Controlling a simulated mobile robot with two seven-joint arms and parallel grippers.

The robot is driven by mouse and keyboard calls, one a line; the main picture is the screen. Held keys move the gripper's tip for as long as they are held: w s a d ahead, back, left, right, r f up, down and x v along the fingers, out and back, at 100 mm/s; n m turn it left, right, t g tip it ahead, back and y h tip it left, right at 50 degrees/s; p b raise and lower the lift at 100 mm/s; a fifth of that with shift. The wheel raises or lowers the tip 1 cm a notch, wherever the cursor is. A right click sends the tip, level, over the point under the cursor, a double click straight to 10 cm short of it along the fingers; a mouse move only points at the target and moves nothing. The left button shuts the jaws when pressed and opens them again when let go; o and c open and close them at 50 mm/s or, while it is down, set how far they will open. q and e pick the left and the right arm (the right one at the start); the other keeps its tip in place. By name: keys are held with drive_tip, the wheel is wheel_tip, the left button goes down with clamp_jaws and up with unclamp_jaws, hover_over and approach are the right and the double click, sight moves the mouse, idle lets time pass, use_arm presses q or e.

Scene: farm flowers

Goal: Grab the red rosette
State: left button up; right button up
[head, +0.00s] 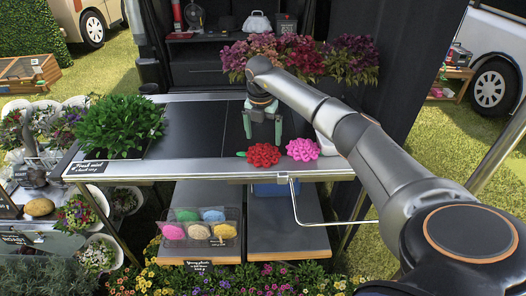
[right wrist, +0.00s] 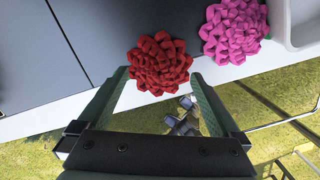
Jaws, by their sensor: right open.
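The red rosette (head: 263,155) lies on the white front strip of the table, with a small green tip at its left. It also shows in the right wrist view (right wrist: 160,64), just beyond the fingertips. My right gripper (head: 263,140) is above and just behind the rosette in the head view. Its green fingers are spread apart and empty in the right wrist view (right wrist: 160,80), with the rosette lined up with the gap between them. My left gripper is not in view.
A pink rosette (head: 302,149) lies close to the right of the red one. A white tray (right wrist: 298,25) is beyond it. A leafy green plant (head: 118,126) stands at the table's left. The dark panels (head: 190,125) left of the rosette are clear.

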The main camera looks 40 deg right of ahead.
sight(263, 148)
wheel_tip(263, 148, down, 5)
drive_tip(key=shift+f, duration=0.15)
drive_tip(key=c, duration=1.2)
